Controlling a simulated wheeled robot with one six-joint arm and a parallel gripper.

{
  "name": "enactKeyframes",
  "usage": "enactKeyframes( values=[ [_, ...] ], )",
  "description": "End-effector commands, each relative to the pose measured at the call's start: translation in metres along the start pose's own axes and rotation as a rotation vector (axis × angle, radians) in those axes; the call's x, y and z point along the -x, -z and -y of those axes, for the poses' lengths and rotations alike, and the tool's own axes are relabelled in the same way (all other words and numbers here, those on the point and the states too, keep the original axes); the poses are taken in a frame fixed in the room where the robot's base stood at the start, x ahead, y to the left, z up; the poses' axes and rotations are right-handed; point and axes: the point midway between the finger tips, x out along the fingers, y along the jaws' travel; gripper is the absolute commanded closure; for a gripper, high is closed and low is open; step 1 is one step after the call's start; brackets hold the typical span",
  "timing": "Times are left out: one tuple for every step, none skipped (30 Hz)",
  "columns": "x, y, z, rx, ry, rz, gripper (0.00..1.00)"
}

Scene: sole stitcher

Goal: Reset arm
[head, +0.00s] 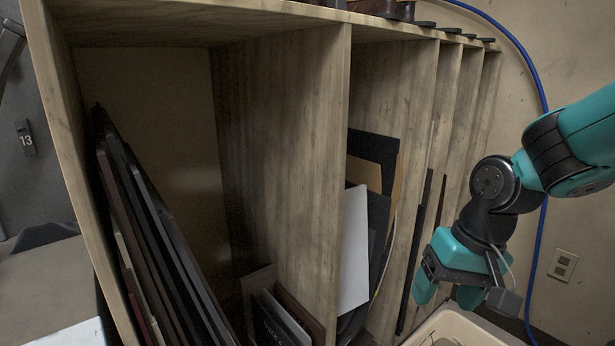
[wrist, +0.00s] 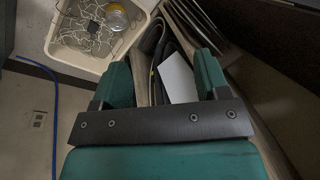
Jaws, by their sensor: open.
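My gripper (head: 445,295) is at the right of the head view, teal with dark joints. It points down beside the right end of the wooden shelf (head: 340,150), above a cream bin (head: 455,328). In the wrist view my gripper (wrist: 165,85) shows two teal fingers set wide apart. Nothing is held between them. A white sheet (wrist: 178,78) shows beyond the gap, lower down and apart from the fingers.
The shelf's left compartment holds several leaning dark boards (head: 165,240). Sheets, one white (head: 354,250), stand in a middle compartment. The cream bin (wrist: 66,57) holds tangled wire and a jar (wrist: 117,17). A blue cable (head: 541,220) runs down the wall near an outlet (head: 563,265).

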Motion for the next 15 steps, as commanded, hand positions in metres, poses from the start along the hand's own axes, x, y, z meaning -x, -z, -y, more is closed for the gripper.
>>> enactKeyframes(
  values=[
    [0.012,-0.022,0.016,0.091,0.022,-0.003,0.32],
    [0.017,-0.034,0.023,0.142,0.035,-0.002,0.32],
    [0.023,-0.049,0.032,0.207,0.050,-0.001,0.32],
    [0.027,-0.060,0.037,0.252,0.060,0.001,0.32],
    [0.030,-0.071,0.042,0.297,0.071,0.002,0.32],
    [0.034,-0.085,0.048,0.352,0.084,0.001,0.32],
    [0.037,-0.095,0.052,0.394,0.093,0.003,0.32],
    [0.040,-0.105,0.055,0.434,0.102,0.004,0.32],
    [0.043,-0.118,0.059,0.485,0.114,0.003,0.32],
    [0.044,-0.128,0.062,0.524,0.122,0.003,0.32],
    [0.046,-0.137,0.064,0.560,0.130,0.002,0.32],
    [0.048,-0.150,0.067,0.611,0.141,0.002,0.32],
    [0.056,-0.154,0.070,0.629,0.144,0.004,0.32],
    [0.069,-0.150,0.072,0.620,0.143,0.005,0.32],
    [0.078,-0.149,0.074,0.616,0.142,0.007,0.32]
  ],
)
